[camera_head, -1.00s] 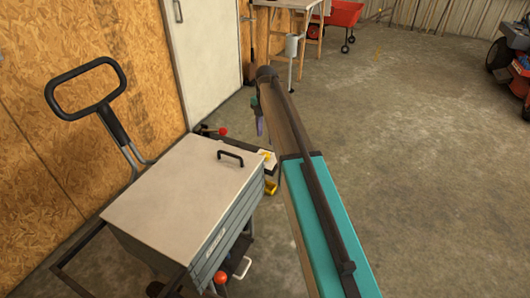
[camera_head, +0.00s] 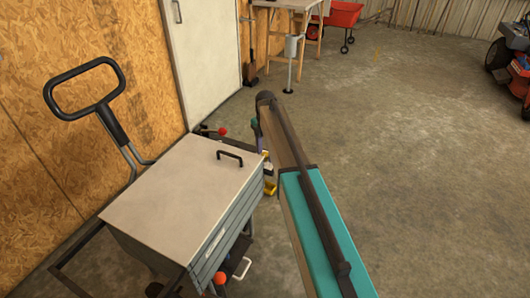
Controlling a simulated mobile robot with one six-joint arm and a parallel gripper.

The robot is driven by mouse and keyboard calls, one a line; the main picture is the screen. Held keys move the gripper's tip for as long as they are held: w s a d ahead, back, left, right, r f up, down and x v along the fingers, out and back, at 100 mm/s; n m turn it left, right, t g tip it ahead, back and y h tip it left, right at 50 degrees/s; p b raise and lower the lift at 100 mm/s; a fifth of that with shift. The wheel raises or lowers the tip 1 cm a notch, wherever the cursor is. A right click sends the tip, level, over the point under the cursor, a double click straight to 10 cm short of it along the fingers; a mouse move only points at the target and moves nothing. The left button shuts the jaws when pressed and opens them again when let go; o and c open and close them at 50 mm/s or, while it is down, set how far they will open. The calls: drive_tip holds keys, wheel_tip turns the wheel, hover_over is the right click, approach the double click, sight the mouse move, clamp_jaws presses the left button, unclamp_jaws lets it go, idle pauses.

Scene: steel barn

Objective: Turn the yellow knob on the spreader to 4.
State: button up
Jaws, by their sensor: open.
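The spreader (camera_head: 170,195) has a pale, closed lid with a black handle on top and stands at left centre. A small yellow part (camera_head: 266,154) shows at its far right corner, partly covered by my arm, and looks like the knob. Another yellow piece (camera_head: 269,188) sticks out lower on the same side. No numbers or pointer setting can be read. My gripper (camera_head: 261,143) shows only as a small purple and teal part beyond that corner, close to the upper yellow part. Contact cannot be told. It holds nothing that I can see.
A black loop push handle (camera_head: 86,88) rises at the left by the wooden wall. Red-tipped levers (camera_head: 222,131) stand near the spreader's far edge. A workbench (camera_head: 290,40) and red cart (camera_head: 338,15) are at the back.

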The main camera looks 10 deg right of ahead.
drive_tip(key=c, duration=1.1)
drive_tip(key=shift+o, duration=0.2)
